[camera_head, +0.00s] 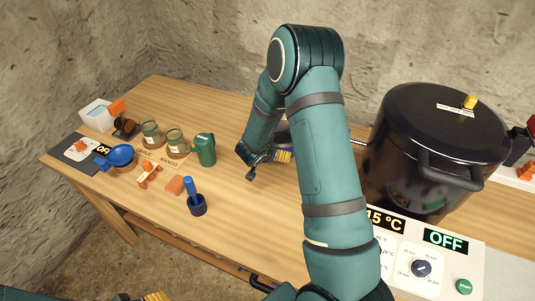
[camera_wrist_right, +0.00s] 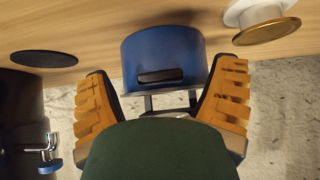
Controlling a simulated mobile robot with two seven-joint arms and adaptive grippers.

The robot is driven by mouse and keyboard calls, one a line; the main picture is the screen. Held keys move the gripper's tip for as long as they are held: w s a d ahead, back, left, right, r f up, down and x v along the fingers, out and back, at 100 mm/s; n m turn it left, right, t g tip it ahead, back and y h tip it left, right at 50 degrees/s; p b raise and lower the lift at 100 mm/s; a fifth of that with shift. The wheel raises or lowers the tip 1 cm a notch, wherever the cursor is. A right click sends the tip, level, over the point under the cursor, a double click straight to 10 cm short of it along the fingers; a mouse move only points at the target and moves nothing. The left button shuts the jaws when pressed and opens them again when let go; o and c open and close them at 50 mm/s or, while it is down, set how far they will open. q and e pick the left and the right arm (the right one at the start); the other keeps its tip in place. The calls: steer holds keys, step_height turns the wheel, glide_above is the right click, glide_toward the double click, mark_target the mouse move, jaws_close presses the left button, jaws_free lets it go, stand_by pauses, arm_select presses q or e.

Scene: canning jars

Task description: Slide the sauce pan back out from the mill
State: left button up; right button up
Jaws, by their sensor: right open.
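In the right wrist view, a blue round vessel (camera_wrist_right: 165,55) with a dark slot-shaped part on its side, likely the sauce pan, sits on the wooden surface. My right gripper (camera_wrist_right: 168,85) is open, its orange fingers spread on either side of the vessel's near side; contact cannot be told. In the head view, my right arm mostly hides this area; only a bit of the right gripper (camera_head: 284,156) and a dark blue patch show. I cannot make out the mill for sure. My left gripper (camera_head: 148,297) is barely in view at the bottom edge.
A large black pot (camera_head: 430,140) stands at right behind a control panel (camera_head: 440,265). The table's middle (camera_head: 250,215) is clear. A white item with a gold disc (camera_wrist_right: 265,30) stands beside the vessel.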

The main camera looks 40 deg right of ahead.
steer(key=shift+x, duration=0.8)
steer(key=c, duration=1.4)
steer(key=shift+a, duration=0.1)
steer(key=shift+c, duration=0.2)
